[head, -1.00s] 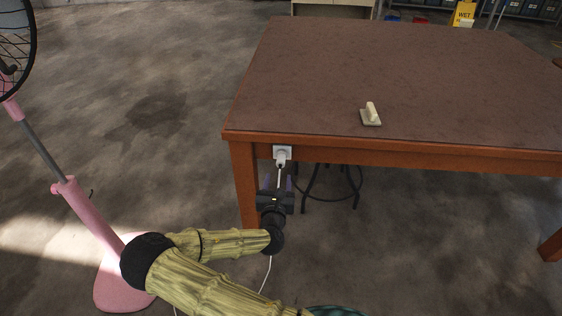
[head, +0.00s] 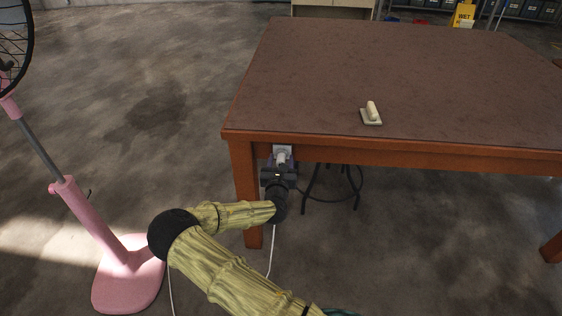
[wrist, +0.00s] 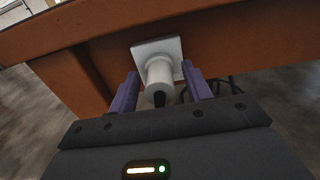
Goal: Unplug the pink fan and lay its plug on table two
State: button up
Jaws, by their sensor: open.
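The pink fan (head: 88,215) stands on the floor at the left in the head view. Its white plug (wrist: 159,82) sits in a square wall-type socket (wrist: 148,48) on the table's front apron; the socket also shows in the head view (head: 283,150). My gripper (wrist: 159,92) is open, with its purple fingers on either side of the plug. Any contact between fingers and plug cannot be made out. A white cord (head: 272,250) hangs below my gripper. The brown-topped table (head: 330,80) carries the socket; no table number is visible.
A small pale block-shaped object with a flat base (head: 371,115) sits near the table's front edge. The rest of the top is clear. A dark stool (head: 335,185) is under the table. A yellow wet-floor sign (head: 463,15) stands far back.

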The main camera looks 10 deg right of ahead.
dwell(0.5)
grip_shut()
